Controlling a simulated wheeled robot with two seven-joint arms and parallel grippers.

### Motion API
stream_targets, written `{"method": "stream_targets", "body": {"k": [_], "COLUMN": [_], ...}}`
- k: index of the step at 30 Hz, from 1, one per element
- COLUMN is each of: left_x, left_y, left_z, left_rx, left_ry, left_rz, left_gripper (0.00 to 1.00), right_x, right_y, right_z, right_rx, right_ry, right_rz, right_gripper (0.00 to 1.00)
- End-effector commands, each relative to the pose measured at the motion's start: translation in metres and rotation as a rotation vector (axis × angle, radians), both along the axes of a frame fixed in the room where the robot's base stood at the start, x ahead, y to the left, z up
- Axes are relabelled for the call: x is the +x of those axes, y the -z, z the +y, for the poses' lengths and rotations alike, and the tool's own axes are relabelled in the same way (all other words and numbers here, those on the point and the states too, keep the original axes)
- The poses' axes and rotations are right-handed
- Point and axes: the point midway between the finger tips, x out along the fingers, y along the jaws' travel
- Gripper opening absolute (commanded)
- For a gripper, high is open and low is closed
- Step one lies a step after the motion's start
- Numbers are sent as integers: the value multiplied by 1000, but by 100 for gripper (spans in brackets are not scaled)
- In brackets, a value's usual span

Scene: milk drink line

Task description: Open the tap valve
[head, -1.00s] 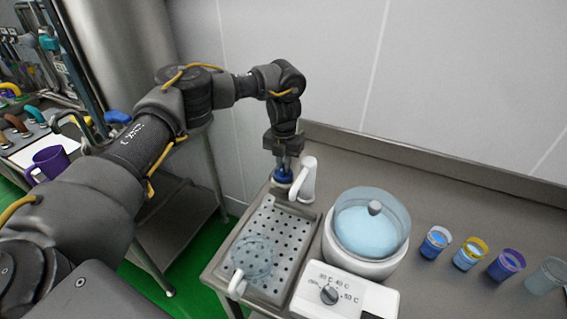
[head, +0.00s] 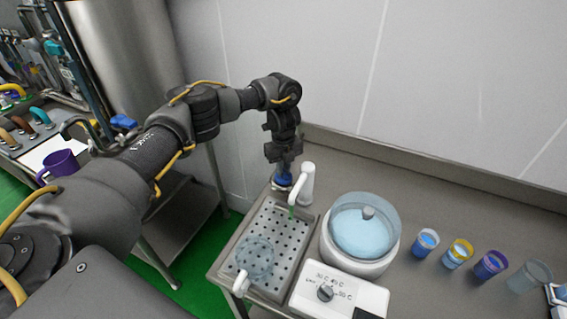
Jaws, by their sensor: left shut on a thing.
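The white tap (head: 303,184) stands at the back end of the perforated drip tray (head: 287,236). Its blue valve knob (head: 282,179) sits just left of it. My left gripper (head: 282,167) points down from above and is shut on the blue valve knob, with its fingers partly hiding it. A small green mark shows below the tap's spout. A clear jug with a white handle (head: 242,282) stands on the front part of the drip tray, away from the spout. My right gripper is not in view.
Right of the tray is a white warmer with a clear blue lid (head: 364,226) and a dial box (head: 340,291) in front. Several cups, such as the yellow-rimmed one (head: 458,253), stand farther right. A purple mug (head: 57,165) is at far left. The wall is behind.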

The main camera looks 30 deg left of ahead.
Motion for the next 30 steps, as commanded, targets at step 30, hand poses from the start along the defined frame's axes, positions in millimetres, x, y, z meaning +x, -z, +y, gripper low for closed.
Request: {"method": "stream_targets", "body": {"k": [30], "left_x": [1], "left_y": [-1], "left_z": [1], "left_rx": [0], "left_ry": [-451], "left_rz": [-4], "left_gripper": [0], "right_x": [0], "right_y": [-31], "right_z": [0], "right_rx": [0], "right_ry": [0], "right_rz": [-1], "right_gripper": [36]}}
